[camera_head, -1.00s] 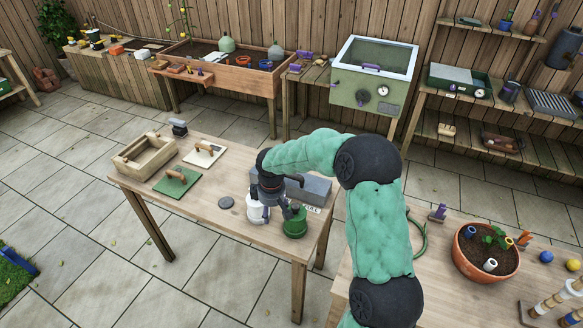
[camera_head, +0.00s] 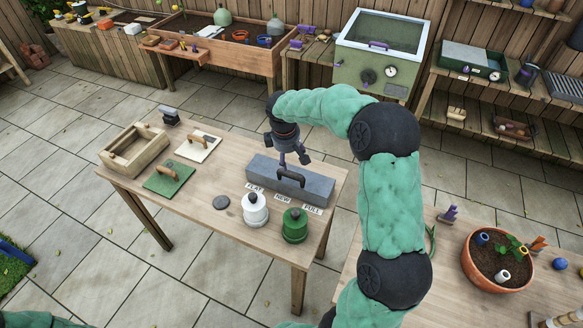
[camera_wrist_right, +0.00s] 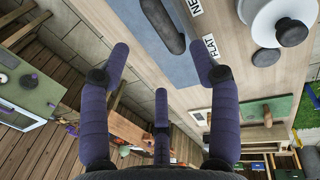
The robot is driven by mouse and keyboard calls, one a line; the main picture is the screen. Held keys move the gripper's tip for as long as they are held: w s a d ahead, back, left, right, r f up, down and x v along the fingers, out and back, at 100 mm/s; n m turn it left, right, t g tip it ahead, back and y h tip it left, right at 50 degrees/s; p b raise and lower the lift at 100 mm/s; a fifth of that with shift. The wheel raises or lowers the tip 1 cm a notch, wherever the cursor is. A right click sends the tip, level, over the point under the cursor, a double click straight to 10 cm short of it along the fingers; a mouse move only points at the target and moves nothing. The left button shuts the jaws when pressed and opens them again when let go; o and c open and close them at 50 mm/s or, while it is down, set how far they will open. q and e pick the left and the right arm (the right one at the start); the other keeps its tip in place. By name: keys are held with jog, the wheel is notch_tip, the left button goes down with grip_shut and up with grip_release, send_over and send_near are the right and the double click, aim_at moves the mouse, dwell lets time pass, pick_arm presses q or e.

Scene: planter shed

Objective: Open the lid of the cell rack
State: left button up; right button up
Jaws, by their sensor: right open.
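The cell rack is a long grey box (camera_head: 318,190) at the back right of the middle table, with FLAT, NEW and FULL labels along its front. Its grey lid lies closed and carries a dark arched handle (camera_head: 290,176). My right gripper (camera_head: 294,161) is open and empty above the rack, near the handle and apart from it. In the right wrist view the spread fingers (camera_wrist_right: 160,65) show with the lid (camera_wrist_right: 185,70) and the handle (camera_wrist_right: 164,24) beyond them. My left gripper is out of view.
A white jar (camera_head: 256,212) and a green jar (camera_head: 294,229) stand in front of the rack, with a grey disc (camera_head: 221,202) to their left. A wooden box (camera_head: 150,154), green board (camera_head: 168,180) and white board (camera_head: 197,150) lie further left.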

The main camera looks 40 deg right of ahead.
aim_at(292, 172)
jog(key=f, duration=0.3)
jog(key=d+f+b, duration=0.1)
jog(key=f, duration=0.4)
jog(key=shift+w+d+f+b, duration=0.25)
jog(key=shift+w+f+b, duration=0.15)
grip_shut()
